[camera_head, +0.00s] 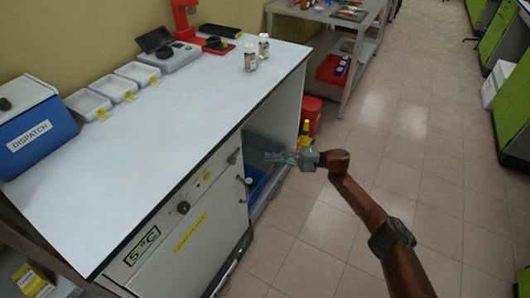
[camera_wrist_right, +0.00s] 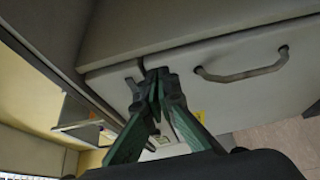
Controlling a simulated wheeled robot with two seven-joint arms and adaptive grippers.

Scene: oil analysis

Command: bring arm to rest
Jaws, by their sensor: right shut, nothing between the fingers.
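My right arm (camera_head: 375,222) comes in from the lower right of the head view. Its gripper (camera_head: 272,157) is at the open front of the cabinet under the white bench, apart from the bench top. In the right wrist view the gripper's fingers (camera_wrist_right: 156,78) are shut with nothing between them. Behind them is a pale cabinet front with a curved handle (camera_wrist_right: 243,70); I cannot tell whether the fingertips touch it. My left gripper is not in view.
The white bench (camera_head: 185,115) holds a blue DISPATCH box (camera_head: 40,130), white trays (camera_head: 112,88), a grey device (camera_head: 170,55) and two small jars (camera_head: 250,57). A red bin (camera_head: 310,110) stands beyond the cabinet. The tiled floor (camera_head: 400,130) at right is clear.

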